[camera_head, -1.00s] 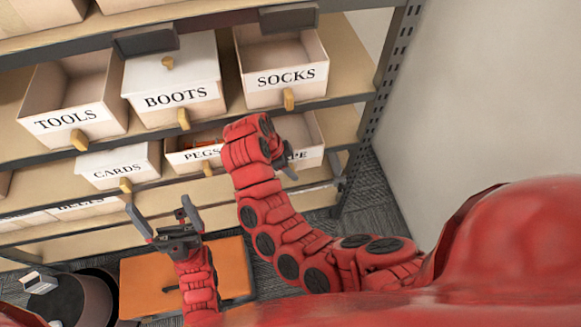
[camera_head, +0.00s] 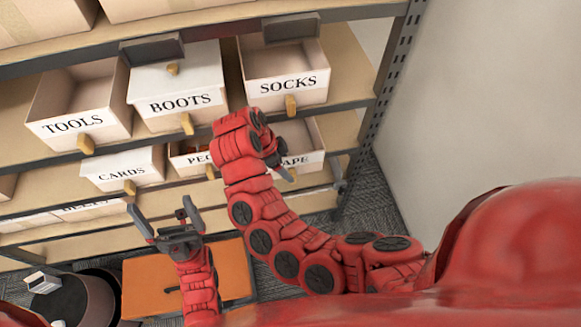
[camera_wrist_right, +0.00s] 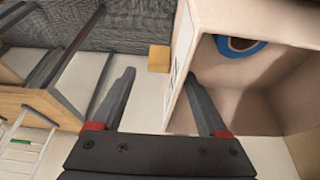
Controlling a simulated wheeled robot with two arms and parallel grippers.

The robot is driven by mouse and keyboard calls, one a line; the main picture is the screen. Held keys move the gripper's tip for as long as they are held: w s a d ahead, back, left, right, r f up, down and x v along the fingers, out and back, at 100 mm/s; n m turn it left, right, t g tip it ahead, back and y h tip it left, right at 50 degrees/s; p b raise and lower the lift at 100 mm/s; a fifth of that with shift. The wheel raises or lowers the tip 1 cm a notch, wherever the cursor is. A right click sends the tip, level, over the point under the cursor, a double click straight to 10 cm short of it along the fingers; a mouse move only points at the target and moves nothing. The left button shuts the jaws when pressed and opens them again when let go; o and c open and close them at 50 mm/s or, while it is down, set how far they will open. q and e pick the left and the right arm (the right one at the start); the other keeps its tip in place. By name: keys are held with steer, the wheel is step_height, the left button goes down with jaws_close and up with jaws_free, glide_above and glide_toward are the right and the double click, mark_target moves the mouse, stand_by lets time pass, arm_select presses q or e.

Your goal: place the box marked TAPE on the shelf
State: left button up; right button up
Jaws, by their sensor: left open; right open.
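The TAPE box (camera_head: 303,161) is a pale open box with a black-lettered label, partly hidden behind my right arm in the head view. It stands on the lower shelf (camera_head: 341,130) at the right end. In the right wrist view the open box (camera_wrist_right: 270,108) fills the right side, with a blue ring-shaped item inside. My right gripper (camera_wrist_right: 160,88) is open, its fingers on either side of the box's labelled wall; contact cannot be told. In the head view the right gripper (camera_head: 284,163) is mostly hidden by its wrist. My left gripper (camera_head: 165,213) is open and empty, below the CARDS box.
TOOLS (camera_head: 82,125), BOOTS (camera_head: 180,100) and SOCKS (camera_head: 291,85) boxes stand on the tier above. An orange surface (camera_head: 150,280) lies below; a wall (camera_head: 470,100) is at right.

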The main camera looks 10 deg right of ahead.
steer(key=p+v, duration=0.3)
steer(key=v, duration=0.4)
steer(key=shift+r, duration=0.15)
